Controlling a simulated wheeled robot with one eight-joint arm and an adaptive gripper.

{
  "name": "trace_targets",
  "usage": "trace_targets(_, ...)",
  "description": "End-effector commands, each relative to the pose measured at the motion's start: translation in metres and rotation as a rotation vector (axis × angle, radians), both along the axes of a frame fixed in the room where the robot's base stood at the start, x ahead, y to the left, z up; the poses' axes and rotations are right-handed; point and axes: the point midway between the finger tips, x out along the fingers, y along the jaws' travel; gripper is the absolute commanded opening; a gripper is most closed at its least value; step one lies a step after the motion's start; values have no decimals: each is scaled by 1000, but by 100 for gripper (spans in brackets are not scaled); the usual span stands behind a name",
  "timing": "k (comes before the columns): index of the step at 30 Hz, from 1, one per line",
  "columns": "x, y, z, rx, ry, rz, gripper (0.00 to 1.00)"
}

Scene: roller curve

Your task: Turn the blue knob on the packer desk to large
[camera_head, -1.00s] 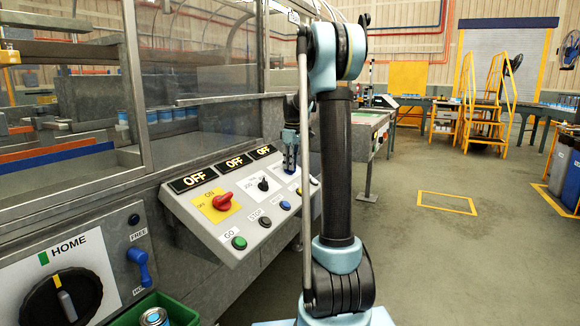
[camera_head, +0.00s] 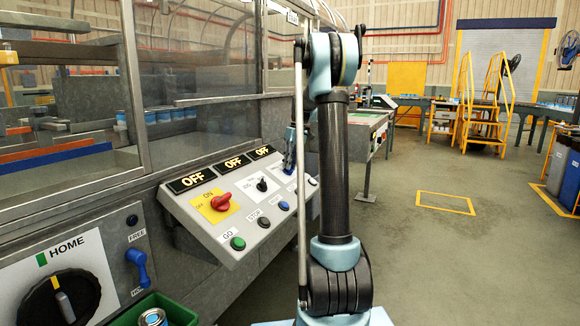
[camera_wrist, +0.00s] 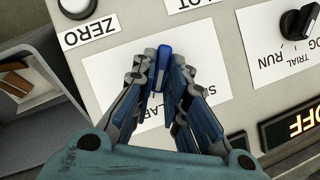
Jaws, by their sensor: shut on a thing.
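The blue knob (camera_wrist: 161,66) stands on a white label plate on the packer desk's sloped panel (camera_head: 215,225). In the wrist view, which sees the panel upside down, my gripper's fingers (camera_wrist: 163,80) close on it from both sides. The knob's top shows between the fingertips. The fingers partly cover the plate's lettering; "LAR" shows at lower left and an "S" at right. Which size the knob points to I cannot tell. In the head view, my gripper (camera_head: 289,158) is small at the panel's far end, and the knob cannot be made out there.
Beside it on the panel are a black TRIAL/RUN selector (camera_wrist: 298,22), a white ZERO button (camera_wrist: 77,6), a red switch (camera_head: 221,202) and several push buttons. OFF displays (camera_head: 193,180) line the upper edge.

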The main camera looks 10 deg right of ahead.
Motion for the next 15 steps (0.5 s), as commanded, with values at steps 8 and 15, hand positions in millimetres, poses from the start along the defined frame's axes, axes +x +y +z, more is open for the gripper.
trace_targets(8,-3,0,-3,-2,8,-3,0)
trace_targets(15,-3,0,-3,-1,7,-2,33)
